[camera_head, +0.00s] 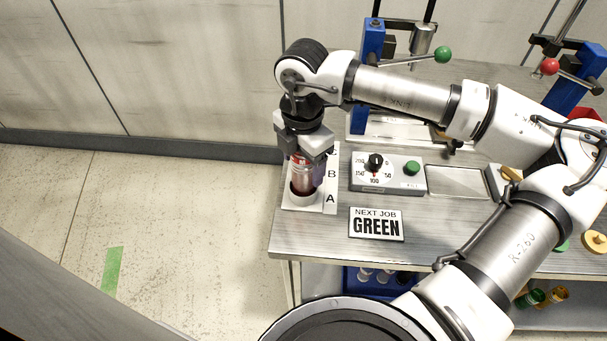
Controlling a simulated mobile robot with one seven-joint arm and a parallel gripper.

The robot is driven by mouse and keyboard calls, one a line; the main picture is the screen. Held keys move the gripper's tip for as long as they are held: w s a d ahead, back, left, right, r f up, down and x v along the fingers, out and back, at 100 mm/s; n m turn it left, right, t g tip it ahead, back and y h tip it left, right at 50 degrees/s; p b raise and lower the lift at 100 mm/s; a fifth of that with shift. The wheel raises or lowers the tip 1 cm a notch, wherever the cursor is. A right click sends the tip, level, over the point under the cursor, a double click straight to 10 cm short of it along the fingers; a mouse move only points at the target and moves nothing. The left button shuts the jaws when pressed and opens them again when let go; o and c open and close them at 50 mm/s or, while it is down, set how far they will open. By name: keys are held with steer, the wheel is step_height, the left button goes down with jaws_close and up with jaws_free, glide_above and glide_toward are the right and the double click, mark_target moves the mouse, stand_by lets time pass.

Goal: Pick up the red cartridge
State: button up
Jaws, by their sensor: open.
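The red cartridge (301,174) stands upright in a round holder at the left end of the bench, next to a white strip lettered A and B. My gripper (305,150) points down right over it. The fingers are around the cartridge's upper part, and they hide its top. The gripper is open. I cannot tell whether a finger touches the cartridge.
A control box (387,173) with a black dial and green button sits right of the holder. A sign (376,224) reads "NEXT JOB GREEN". Blue-framed presses with a green knob (442,54) and a red knob (549,66) stand behind. The bench front is mostly clear.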

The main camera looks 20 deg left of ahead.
steer(key=c, duration=1.5)
steer(key=shift+r, duration=0.1)
step_height(320, 180, up, 20)
steer(key=b, duration=0.4)
